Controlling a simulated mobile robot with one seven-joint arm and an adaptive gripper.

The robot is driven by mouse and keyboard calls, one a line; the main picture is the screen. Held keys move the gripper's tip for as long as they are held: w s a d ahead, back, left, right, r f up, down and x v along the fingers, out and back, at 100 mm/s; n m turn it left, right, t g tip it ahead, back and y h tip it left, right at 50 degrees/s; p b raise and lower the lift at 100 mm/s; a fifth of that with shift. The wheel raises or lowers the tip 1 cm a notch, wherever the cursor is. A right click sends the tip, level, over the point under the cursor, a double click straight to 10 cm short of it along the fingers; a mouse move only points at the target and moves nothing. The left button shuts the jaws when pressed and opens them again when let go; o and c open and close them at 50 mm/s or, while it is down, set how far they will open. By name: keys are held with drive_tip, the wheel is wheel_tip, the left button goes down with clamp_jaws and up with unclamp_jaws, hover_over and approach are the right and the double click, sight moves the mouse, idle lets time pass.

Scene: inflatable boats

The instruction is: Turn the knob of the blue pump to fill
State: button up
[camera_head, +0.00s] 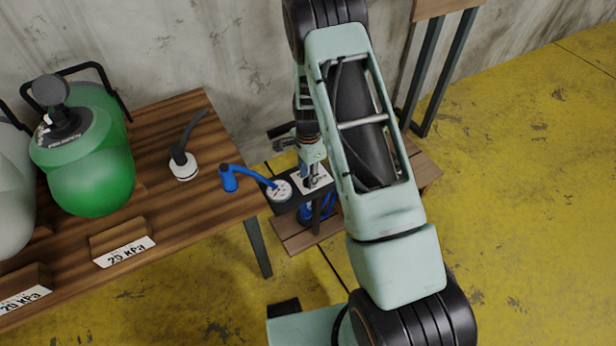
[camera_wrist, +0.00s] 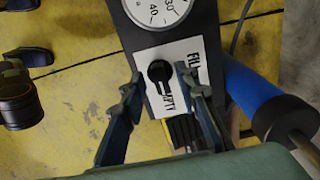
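The blue pump's dark box (camera_wrist: 140,40) fills the upper middle of the wrist view. On its white label (camera_wrist: 190,55) sits a round black knob (camera_wrist: 160,73) with a bar pointing down the picture. The label reads FILL at the upper right; the lower word is partly hidden. My gripper (camera_wrist: 159,82) is open, one finger on each side of the knob. I cannot tell whether the fingers touch it. In the head view, my gripper (camera_head: 313,178) is over the pump (camera_head: 283,203), beside its gauge, and hides the knob.
A blue cylinder (camera_wrist: 250,88) is right of the pump box. A green tank (camera_head: 90,170) and a white-based dark nozzle (camera_head: 183,165) stand on the table. Yellow floor is clear at right.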

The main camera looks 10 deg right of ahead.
drive_tip(key=shift+c, duration=0.4)
clamp_jaws()
drive_tip(key=shift+n, duration=0.3)
drive_tip(key=n, duration=0.3)
drive_tip(key=shift+b, duration=0.3)
drive_tip(key=n, duration=0.9)
drive_tip(key=shift+b, duration=0.35)
drive_tip(key=n, duration=0.5)
drive_tip(key=shift+n, duration=0.3)
